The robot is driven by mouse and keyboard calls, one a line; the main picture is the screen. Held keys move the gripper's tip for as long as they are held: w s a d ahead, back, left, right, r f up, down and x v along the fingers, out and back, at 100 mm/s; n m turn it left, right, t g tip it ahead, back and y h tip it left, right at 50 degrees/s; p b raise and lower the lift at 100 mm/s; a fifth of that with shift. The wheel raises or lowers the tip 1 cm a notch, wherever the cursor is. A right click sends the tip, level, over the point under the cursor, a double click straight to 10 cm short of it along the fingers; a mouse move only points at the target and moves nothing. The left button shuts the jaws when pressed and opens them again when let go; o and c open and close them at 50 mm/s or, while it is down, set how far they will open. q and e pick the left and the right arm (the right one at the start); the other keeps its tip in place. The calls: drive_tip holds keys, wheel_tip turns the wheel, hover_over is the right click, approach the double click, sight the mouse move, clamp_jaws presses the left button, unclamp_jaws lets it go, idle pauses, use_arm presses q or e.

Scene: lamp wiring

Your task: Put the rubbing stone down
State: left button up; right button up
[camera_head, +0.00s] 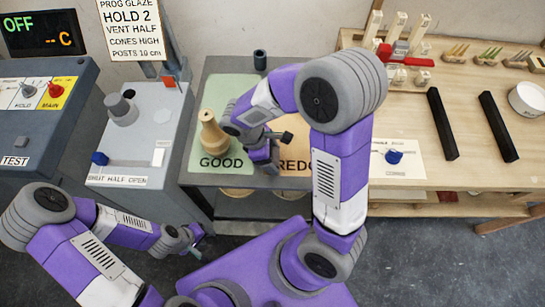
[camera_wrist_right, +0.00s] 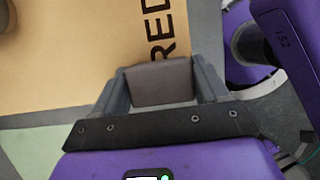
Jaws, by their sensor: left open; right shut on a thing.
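The rubbing stone (camera_wrist_right: 162,82) is a grey-brown block between the two fingers of my right gripper (camera_wrist_right: 160,85) in the right wrist view. That gripper is shut on it, over the front part of the orange REDO area (camera_wrist_right: 90,60). I cannot tell whether the stone touches the surface. In the head view my right gripper (camera_head: 268,152) is over the table near the line between GOOD and REDO, and my arm hides most of REDO. I cannot make out the stone clearly there. My left gripper (camera_head: 194,240) is open and empty, low in front of the table.
A tan bottle-shaped piece (camera_head: 211,132) stands on the green GOOD area (camera_head: 205,163), close left of my right gripper. A small dark cup (camera_head: 260,60) stands behind. The wooden bench (camera_head: 465,120) at right holds black bars and a white bowl (camera_head: 528,98). Kiln controls (camera_head: 40,110) stand at left.

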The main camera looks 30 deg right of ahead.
drive_tip(key=shift+f, duration=0.2)
drive_tip(key=o, duration=1.1)
drive_tip(key=shift+r, duration=0.1)
drive_tip(key=shift+r, duration=0.3)
drive_tip(key=p+v, duration=0.4)
drive_tip(key=v, duration=0.7)
drive_tip(key=shift+a+r, duration=0.1)
drive_tip(key=shift+r, duration=0.2)
